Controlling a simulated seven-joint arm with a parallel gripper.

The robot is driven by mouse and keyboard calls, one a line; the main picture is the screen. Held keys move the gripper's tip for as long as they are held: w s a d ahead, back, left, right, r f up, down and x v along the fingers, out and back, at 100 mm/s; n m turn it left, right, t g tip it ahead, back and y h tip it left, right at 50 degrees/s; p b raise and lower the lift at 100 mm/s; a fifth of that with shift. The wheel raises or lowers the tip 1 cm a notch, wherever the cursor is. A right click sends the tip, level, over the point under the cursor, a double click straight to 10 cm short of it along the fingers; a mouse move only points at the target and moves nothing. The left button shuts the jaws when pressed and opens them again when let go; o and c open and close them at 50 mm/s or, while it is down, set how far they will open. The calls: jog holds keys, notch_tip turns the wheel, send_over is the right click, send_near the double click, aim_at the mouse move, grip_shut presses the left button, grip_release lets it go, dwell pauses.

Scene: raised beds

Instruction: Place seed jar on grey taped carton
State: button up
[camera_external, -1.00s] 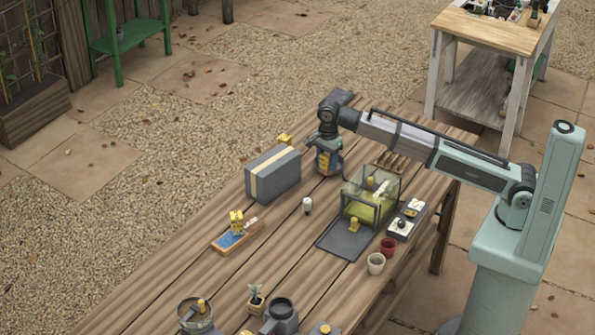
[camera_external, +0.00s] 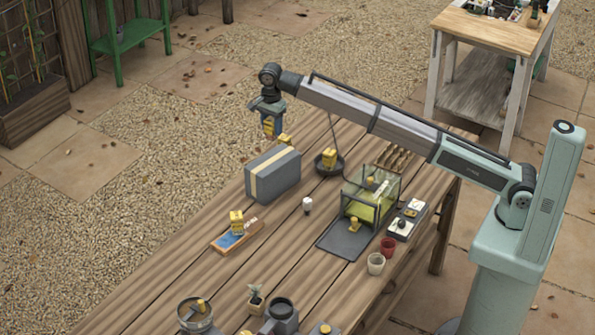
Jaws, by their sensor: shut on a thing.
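The grey carton (camera_external: 284,177) with a pale tape band stands upright on the wooden table, left of its middle. My gripper (camera_external: 268,131) is raised and shows just above the carton's far top edge in the picture. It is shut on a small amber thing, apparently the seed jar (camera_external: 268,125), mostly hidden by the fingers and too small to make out. The jar appears clear of the carton. I cannot tell exactly how far over the carton it is.
A yellow object (camera_external: 329,157) stands in a dark round dish (camera_external: 322,169) right of the carton. Another yellow thing (camera_external: 285,139) is behind the carton.

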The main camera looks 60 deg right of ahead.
notch_tip(320, 180, down, 9)
jog(key=shift+f, duration=0.1)
dwell(0.4)
jog(key=shift+f, duration=0.1)
jog(key=o, duration=1.1)
notch_tip(320, 180, up, 12)
jog(key=shift+r, duration=0.15)
